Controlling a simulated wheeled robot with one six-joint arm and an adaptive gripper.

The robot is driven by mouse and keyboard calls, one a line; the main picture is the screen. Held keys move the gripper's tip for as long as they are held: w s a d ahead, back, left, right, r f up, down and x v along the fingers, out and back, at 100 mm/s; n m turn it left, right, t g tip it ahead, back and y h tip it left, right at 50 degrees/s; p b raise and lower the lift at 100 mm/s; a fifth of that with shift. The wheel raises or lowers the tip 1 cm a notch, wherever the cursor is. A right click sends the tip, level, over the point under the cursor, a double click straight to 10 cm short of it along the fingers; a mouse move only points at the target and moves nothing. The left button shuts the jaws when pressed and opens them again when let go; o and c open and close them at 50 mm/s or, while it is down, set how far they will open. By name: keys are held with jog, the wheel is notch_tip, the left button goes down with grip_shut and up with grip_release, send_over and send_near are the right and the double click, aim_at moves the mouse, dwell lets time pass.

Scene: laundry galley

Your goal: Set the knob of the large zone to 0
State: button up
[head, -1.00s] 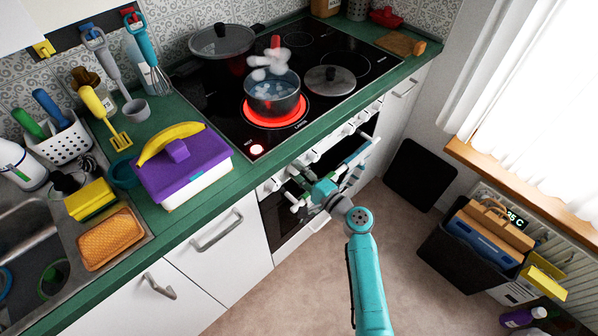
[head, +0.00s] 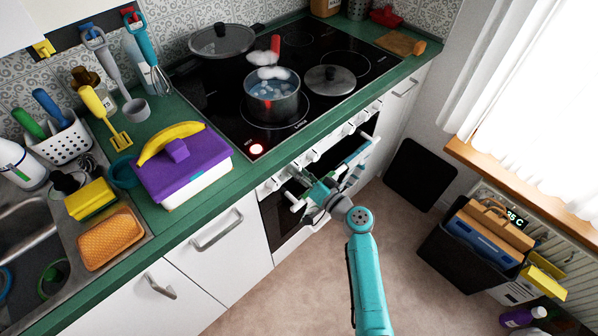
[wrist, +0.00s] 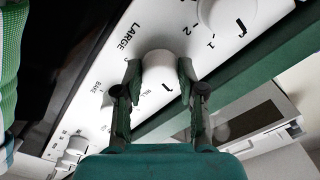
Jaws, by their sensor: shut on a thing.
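The white knob (wrist: 158,72) beside the printed word LARGE sits on the oven's white front panel in the wrist view. My gripper (wrist: 159,78) is shut on this knob, one dark finger on each side. The fingers cover part of the dial marks, and I cannot clearly read its setting. In the head view my gripper (head: 318,192) is at the oven front, and the held knob is hard to make out.
Another white knob (wrist: 225,16) is close to the right of my gripper in the wrist view. A striped cloth (wrist: 8,55) hangs at the left. The floor (head: 345,250) by the oven is clear.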

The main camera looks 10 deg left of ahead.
jog(key=shift+f+n, duration=0.15)
jog(key=shift+n, duration=0.95)
jog(key=o, duration=1.1)
jog(key=v, duration=1.2)
jog(key=shift+s, duration=0.1)
